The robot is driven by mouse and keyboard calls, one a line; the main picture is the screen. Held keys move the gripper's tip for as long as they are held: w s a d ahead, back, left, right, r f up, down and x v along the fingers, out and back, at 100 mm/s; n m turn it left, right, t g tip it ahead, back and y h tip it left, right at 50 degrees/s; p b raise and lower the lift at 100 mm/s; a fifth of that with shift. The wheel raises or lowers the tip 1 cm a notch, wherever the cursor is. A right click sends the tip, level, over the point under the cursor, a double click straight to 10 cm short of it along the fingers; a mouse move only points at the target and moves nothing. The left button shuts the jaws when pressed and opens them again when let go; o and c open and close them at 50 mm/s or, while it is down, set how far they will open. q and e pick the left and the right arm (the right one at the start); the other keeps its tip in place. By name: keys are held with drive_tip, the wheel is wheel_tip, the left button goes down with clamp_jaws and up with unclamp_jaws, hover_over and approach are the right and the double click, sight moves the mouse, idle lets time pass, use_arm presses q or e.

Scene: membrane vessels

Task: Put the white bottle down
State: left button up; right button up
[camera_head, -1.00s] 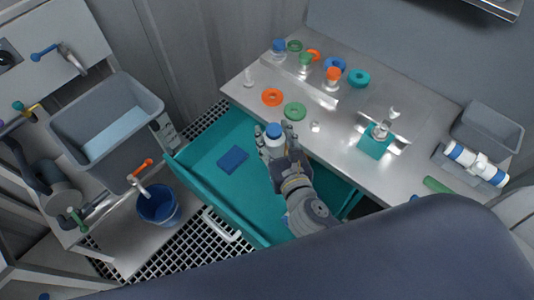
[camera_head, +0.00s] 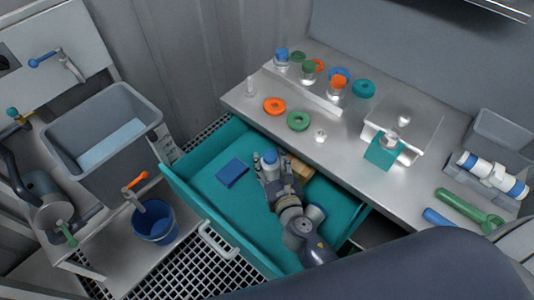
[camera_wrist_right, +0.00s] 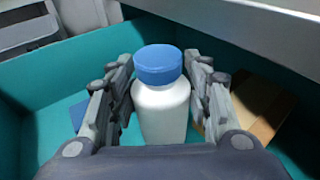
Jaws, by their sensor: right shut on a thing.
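The white bottle (camera_wrist_right: 162,108) has a blue cap and stands upright between the two fingers of my right gripper (camera_wrist_right: 162,100) in the right wrist view. In the head view the bottle (camera_head: 270,163) is over the open teal drawer (camera_head: 210,197), with my right gripper (camera_head: 270,168) shut on it. The bottle's base is hidden, so I cannot tell whether it touches the drawer floor. My left gripper does not show.
A dark blue flat item (camera_head: 232,173) lies in the drawer, left of the bottle. A tan box (camera_head: 299,172) lies to its right. The steel bench (camera_head: 340,150) behind holds rings and capped vessels. Some drawer floor is clear.

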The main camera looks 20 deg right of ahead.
drive_tip(key=w, duration=0.2)
drive_tip(key=shift+w+r+p, duration=0.25)
drive_tip(key=shift+w+p, duration=0.05)
drive_tip(key=shift+w, duration=0.05)
drive_tip(key=shift+w+f+b, duration=0.3)
drive_tip(key=shift+f+b, duration=0.05)
drive_tip(key=shift+f, duration=0.4)
drive_tip(key=shift+f, duration=0.1)
drive_tip(key=shift+f+b, duration=0.2)
drive_tip(key=shift+b, duration=0.15)
drive_tip(key=o, duration=1.1)
drive_tip(key=shift+r, duration=0.1)
drive_tip(key=shift+c, duration=0.2)
